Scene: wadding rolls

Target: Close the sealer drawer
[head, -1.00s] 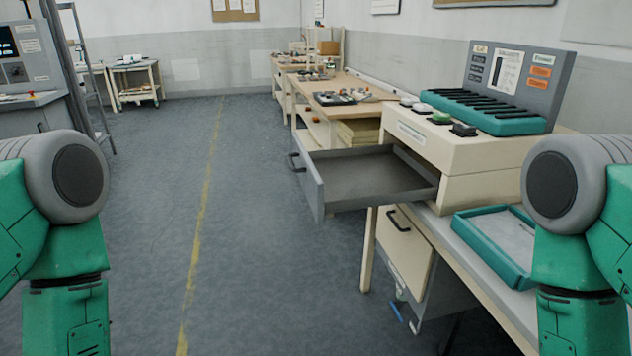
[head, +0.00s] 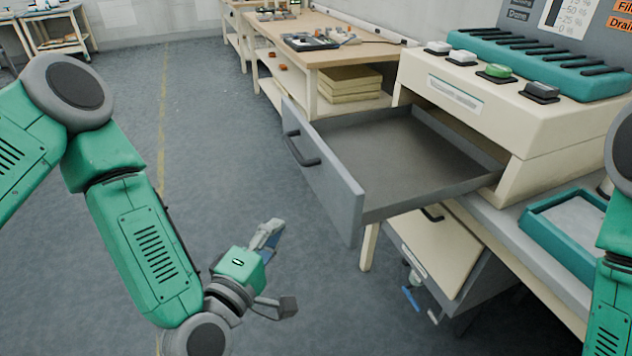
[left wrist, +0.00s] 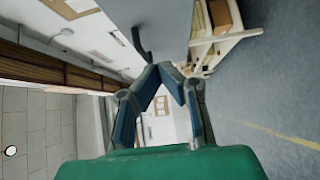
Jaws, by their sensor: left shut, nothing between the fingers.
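The sealer drawer (head: 400,157) is a grey tray pulled well out of the cream sealer (head: 480,110). Its grey front panel (head: 335,190) carries a dark bar handle (head: 300,148) and faces left. My left gripper (head: 282,264) is low, left of and below the drawer front, apart from it. In the left wrist view its fingers (left wrist: 170,72) come together at the tips, shut with nothing between them. A grey panel with a dark handle, likely the drawer front, shows beyond them in that view (left wrist: 118,22). My right gripper is out of view.
A cream lower cabinet front (head: 435,245) with a dark handle is under the sealer. A teal tray (head: 540,232) lies on the bench at right. A wooden workbench (head: 340,55) stands behind. The floor (head: 220,130) left of the drawer is clear.

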